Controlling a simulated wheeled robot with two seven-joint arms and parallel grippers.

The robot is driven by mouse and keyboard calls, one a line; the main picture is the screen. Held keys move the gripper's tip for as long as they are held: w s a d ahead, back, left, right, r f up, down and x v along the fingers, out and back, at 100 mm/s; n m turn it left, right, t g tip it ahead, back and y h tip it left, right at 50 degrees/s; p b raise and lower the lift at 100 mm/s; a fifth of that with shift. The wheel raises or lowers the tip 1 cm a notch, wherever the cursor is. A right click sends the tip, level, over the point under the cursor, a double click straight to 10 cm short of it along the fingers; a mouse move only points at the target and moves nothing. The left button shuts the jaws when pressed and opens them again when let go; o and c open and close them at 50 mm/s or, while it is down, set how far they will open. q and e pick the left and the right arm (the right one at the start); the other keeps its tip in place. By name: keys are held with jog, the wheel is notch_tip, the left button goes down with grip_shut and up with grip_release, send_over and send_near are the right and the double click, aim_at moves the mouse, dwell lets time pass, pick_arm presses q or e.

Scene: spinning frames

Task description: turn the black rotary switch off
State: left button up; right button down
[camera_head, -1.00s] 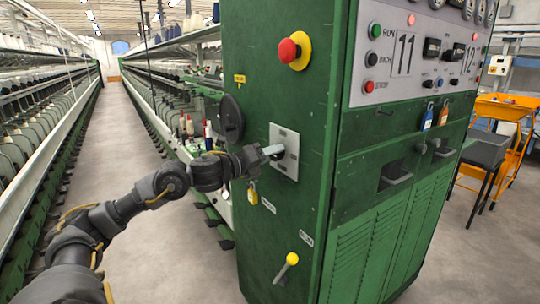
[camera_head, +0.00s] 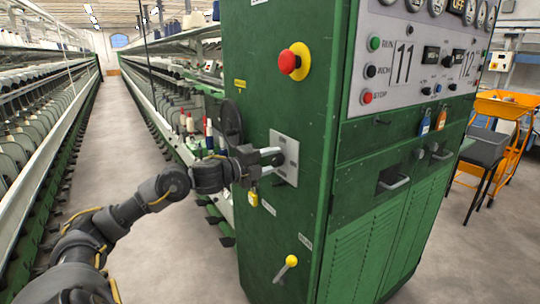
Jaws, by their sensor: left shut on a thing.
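The black rotary switch (camera_head: 278,160) sits on a light grey plate (camera_head: 291,148) on the side of the green machine cabinet. Most of the switch is hidden behind my gripper's fingers. My left gripper (camera_head: 273,157) comes in from the left at the plate, its two pale fingers one above the other, shut on the switch. Which way the switch's handle points is hard to tell. My right gripper is out of view.
A red mushroom button (camera_head: 289,61) on a yellow base is above the plate. A yellow padlock (camera_head: 253,197) hangs just below my gripper, and a yellow-knobbed lever (camera_head: 288,267) is lower down.

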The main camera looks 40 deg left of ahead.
pick_arm(q)
jog(key=shift+r+n+p, duration=0.15)
jog(key=shift+n+p, duration=0.55)
jog(key=shift+n, duration=0.3)
jog(key=n+p, duration=0.2)
jog(key=p, duration=0.1)
jog(key=n+p, duration=0.3)
jog(key=shift+g+h, duration=0.3)
jog(key=shift+n+p, duration=0.8)
jog(key=shift+n, duration=0.1)
jog(key=shift+a+n+p, duration=0.1)
jog(key=shift+n+p, duration=0.2)
jog(key=shift+p, duration=0.05)
jog(key=shift+f, duration=0.2)
jog(key=o, duration=1)
jog(key=shift+s, duration=0.1)
